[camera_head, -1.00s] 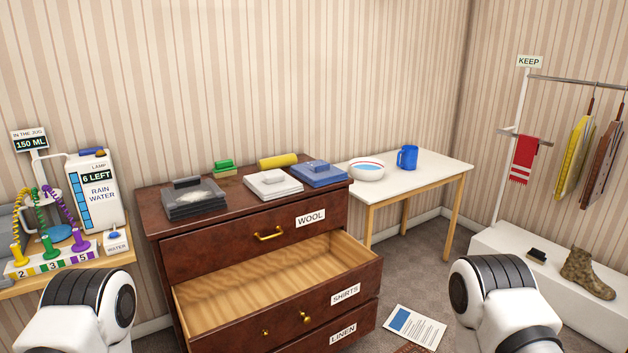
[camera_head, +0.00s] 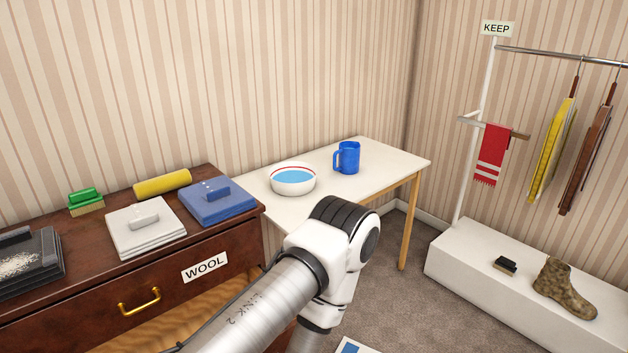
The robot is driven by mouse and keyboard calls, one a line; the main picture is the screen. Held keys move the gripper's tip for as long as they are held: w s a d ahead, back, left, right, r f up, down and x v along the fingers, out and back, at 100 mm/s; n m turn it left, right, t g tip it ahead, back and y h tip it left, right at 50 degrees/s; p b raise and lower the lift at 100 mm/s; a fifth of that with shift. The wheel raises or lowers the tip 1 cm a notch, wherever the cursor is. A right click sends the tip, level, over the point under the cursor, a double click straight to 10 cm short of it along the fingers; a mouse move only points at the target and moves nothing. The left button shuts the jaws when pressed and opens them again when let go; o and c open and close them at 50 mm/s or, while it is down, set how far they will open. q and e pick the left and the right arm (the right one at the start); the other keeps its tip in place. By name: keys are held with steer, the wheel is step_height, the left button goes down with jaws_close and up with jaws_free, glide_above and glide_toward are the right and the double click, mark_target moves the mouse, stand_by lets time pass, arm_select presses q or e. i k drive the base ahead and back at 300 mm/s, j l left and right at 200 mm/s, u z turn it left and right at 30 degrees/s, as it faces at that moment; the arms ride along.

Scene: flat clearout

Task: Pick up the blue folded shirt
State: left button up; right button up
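The blue folded shirt (camera_head: 217,201) lies flat on the right end of the dresser top (camera_head: 80,247). A small blue block-like grip sits on top of it. Nothing is touching the shirt from above. One of my arms reaches across the lower middle of the view, in front of the dresser and the white table. Neither of my grippers shows in the view.
A white folded shirt (camera_head: 146,234) lies left of the blue one, with a yellow roll (camera_head: 162,184) and a green brush (camera_head: 86,200) behind. A white table (camera_head: 381,166) holds a bowl (camera_head: 293,179) and a blue mug (camera_head: 347,158).

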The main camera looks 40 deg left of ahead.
mark_target(217, 199)
steer(key=i+l+u, duration=0.1)
steer(key=i, duration=0.5)
steer(key=i+l+u, duration=0.1)
steer(key=i, duration=0.55)
steer(key=l, duration=0.05)
